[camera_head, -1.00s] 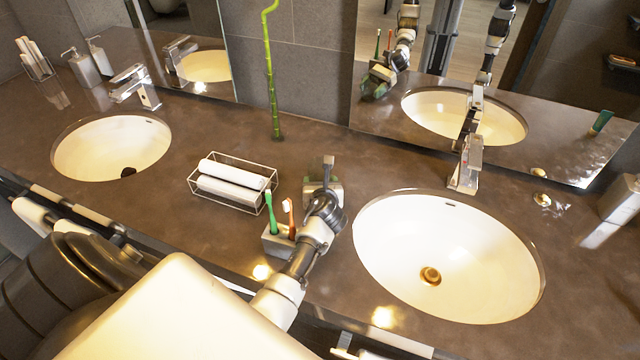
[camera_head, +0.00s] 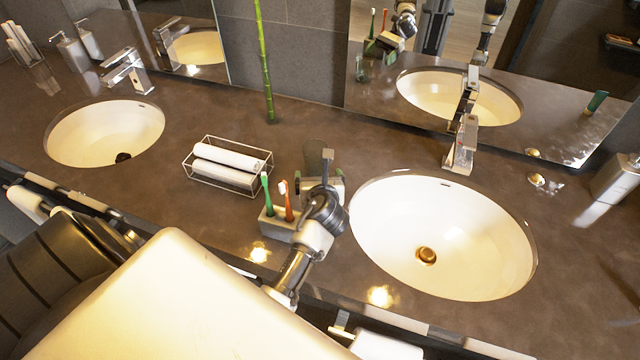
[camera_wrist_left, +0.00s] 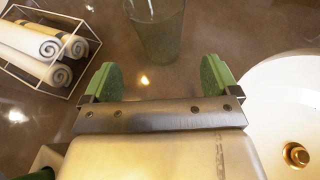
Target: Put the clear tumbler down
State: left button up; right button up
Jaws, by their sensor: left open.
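The clear tumbler (camera_head: 314,157) stands on the brown counter just beyond my left gripper (camera_head: 321,183) in the head view; the gripper hides its lower part. In the left wrist view the tumbler (camera_wrist_left: 157,28) is at the top middle, upright, its top cut off by the picture edge. My left gripper (camera_wrist_left: 158,76) has its two green-padded fingers wide apart with nothing between them. The tumbler lies ahead of the fingertips with a gap of counter showing. My right gripper does not show.
A toothbrush holder (camera_head: 272,224) with green and orange brushes stands close left of my left gripper. A wire basket of rolled towels (camera_head: 225,165) is further left. A sink basin (camera_head: 440,230) lies to the right, a bamboo stalk (camera_head: 264,70) behind. Counter behind the tumbler is clear.

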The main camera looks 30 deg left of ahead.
pick_arm(q)
jog(key=shift+v, duration=2.1)
